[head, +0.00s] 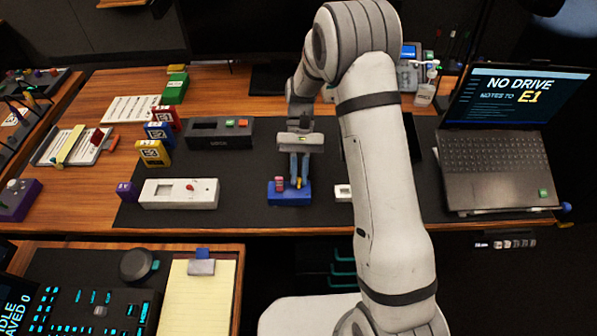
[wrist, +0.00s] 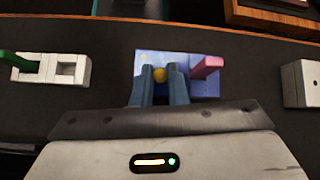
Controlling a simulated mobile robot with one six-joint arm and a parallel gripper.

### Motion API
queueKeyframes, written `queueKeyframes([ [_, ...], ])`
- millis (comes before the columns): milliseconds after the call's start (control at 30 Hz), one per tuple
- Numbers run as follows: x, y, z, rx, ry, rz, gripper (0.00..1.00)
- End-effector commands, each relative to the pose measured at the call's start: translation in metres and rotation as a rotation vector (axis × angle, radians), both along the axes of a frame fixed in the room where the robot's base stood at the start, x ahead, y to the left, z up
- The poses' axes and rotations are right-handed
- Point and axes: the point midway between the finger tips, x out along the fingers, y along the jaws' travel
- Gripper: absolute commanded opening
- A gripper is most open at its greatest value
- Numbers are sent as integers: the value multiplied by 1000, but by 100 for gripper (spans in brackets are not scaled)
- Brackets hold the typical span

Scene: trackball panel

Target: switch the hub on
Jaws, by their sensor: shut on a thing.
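A blue box (head: 290,198) stands on the dark mat, with a pink block (head: 293,184) on its left part and a yellow knob (head: 299,183). It also shows in the wrist view (wrist: 205,88), with the pink piece (wrist: 207,66) sticking up at right. No label tells me whether this is the hub. My gripper (head: 299,180) points down over the box. Its two blue-grey fingers (wrist: 160,75) are shut on the yellow knob (wrist: 160,76), which shows between their tips. The fingers hide part of the box top.
A long white box (head: 178,194) with a red knob lies left of the blue box. A small white socket block (head: 342,192) is at right, partly behind my arm. A black dock (head: 218,134), numbered drives (head: 153,153) and a laptop (head: 495,150) reading "NO DRIVE" stand around.

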Motion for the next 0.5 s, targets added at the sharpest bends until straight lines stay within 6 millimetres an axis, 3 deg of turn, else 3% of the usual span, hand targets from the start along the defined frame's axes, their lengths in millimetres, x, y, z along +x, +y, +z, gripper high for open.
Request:
queueKeyframes([
  [133,-1,0,-1,-1,2,1,0],
  [167,-1,0,-1,-1,2,1,14],
  [433,-1,0,-1,-1,0,1,36],
  [500,0,0,0,-1,0,1,36],
])
